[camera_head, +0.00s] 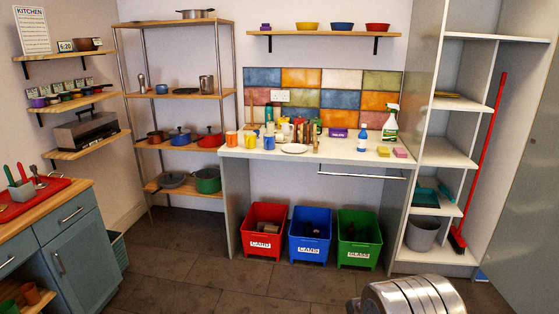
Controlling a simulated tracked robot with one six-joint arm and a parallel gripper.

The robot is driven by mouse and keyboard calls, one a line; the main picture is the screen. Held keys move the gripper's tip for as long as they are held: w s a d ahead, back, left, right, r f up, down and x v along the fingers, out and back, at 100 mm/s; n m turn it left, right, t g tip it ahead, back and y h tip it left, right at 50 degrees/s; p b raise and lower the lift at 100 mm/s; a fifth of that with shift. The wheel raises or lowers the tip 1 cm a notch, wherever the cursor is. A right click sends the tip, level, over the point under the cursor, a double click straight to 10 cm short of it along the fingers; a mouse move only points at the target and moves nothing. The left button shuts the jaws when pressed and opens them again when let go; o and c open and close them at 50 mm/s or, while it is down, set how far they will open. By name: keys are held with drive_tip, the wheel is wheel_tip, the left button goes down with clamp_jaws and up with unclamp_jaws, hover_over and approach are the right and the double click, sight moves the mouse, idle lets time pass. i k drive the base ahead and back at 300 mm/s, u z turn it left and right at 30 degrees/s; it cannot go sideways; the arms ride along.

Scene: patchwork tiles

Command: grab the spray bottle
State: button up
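The spray bottle (390,122) stands upright at the right end of the white worktop, close to the tiled back wall.
The white worktop (262,154) also holds a plate (294,148), cups and sponges (400,153). Red (265,230), blue (310,235) and green (359,239) bins stand below. A tall shelf unit (447,157) borders the right. Floor in front is clear.

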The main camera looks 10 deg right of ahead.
sight(390, 129)
drive_tip(key=z, duration=0.15)
drive_tip(key=i, duration=1.5)
drive_tip(key=z, duration=0.2)
drive_tip(key=i, duration=2.3)
